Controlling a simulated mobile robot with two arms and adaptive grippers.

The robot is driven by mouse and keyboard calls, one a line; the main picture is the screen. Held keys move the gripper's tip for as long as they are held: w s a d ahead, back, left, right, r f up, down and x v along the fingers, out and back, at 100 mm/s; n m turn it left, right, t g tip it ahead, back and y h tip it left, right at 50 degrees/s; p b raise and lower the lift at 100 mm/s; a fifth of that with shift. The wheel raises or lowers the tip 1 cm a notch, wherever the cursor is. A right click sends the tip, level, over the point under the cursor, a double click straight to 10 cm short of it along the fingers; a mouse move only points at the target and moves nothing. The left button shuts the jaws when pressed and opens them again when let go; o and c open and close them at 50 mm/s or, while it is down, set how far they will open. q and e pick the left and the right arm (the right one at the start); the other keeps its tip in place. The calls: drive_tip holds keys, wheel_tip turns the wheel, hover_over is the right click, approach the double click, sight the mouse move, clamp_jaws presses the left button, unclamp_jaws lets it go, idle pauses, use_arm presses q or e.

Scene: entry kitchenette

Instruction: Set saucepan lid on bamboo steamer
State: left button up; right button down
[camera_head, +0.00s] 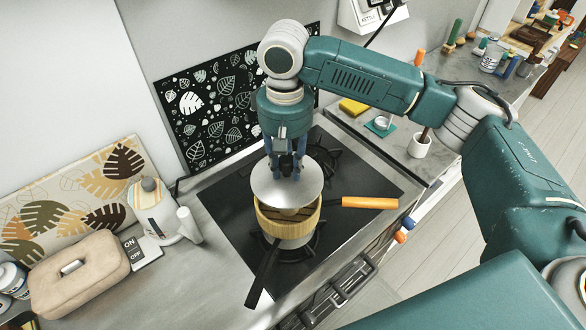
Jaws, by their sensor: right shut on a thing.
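The saucepan lid (287,186) is a round silver disc, slightly tilted, at the back part of the bamboo steamer. My right gripper (287,170) points down and is shut on the lid at its top middle; its fingers hide the knob. The bamboo steamer (289,228) is a round tan ring on the stove, below and in front of the lid. Part of its inside shows at the front, uncovered. I cannot tell whether the lid touches the steamer's rim. My left gripper is not in view.
A black handle (263,274) and an orange handle (369,202) stick out beside the steamer on the black cooktop (228,195). A white kettle-like jug (160,209) and a beige box (79,272) stand left. A white cup (419,145) and a yellow sponge (353,107) are right.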

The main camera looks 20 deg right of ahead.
sight(287, 177)
drive_tip(key=shift+w+r, duration=0.15)
drive_tip(key=shift+w, duration=0.1)
drive_tip(key=shift+s+r, duration=0.15)
drive_tip(key=shift+s, duration=0.05)
drive_tip(key=shift+s+a+r, duration=0.15)
drive_tip(key=shift+s+r, duration=0.15)
drive_tip(key=shift+s, duration=0.4)
drive_tip(key=f, duration=0.3)
drive_tip(key=shift+w+f, duration=0.2)
drive_tip(key=shift+w, duration=0.1)
drive_tip(key=shift+f, duration=0.3)
drive_tip(key=shift+s+f, duration=0.1)
drive_tip(key=shift+f, duration=0.45)
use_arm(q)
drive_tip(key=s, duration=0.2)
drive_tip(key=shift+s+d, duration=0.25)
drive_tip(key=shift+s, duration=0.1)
